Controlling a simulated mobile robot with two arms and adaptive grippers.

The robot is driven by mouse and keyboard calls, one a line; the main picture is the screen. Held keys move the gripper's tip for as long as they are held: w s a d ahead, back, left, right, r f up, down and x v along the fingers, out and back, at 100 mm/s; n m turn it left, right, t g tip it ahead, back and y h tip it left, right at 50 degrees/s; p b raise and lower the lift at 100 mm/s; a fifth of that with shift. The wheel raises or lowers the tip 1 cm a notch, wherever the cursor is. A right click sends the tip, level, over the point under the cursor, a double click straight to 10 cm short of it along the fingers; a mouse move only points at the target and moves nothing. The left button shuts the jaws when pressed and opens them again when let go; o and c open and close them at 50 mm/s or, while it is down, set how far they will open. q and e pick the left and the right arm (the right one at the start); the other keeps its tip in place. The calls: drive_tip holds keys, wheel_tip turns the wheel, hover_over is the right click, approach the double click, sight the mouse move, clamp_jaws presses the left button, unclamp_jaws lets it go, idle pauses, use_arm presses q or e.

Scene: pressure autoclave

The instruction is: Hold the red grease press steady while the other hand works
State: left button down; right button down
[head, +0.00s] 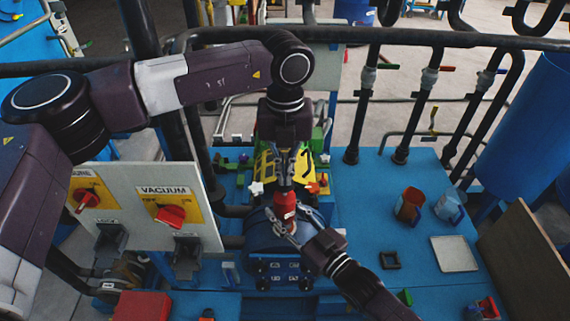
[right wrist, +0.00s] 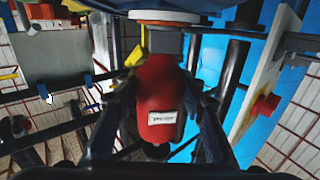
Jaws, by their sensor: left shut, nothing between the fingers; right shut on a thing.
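The red grease press (head: 285,206) stands above the blue round vessel in the middle of the head view. It fills the middle of the right wrist view (right wrist: 158,95), a red body with a white label, between the fingers of my right gripper (right wrist: 155,125). In the head view my right gripper (head: 293,236) comes in from the lower right and is shut on the press. My left gripper (head: 284,182) points down from above, just over the top of the press. It is shut with nothing between its fingers. I cannot tell whether it touches the press.
A panel (head: 135,225) with red VACUUM knob (head: 170,215) stands left. Dark pipes cross behind. Table around the cups is partly free.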

use_arm(q)
drive_tip(key=shift+s+f, duration=0.1)
drive_tip(key=shift+f, duration=1.3)
wheel_tip(320, 180, up, 14)
drive_tip(key=shift+r, duration=0.2)
idle(0.9)
use_arm(e)
drive_tip(key=c, duration=1.2)
unclamp_jaws()
drive_tip(key=v, duration=1.2)
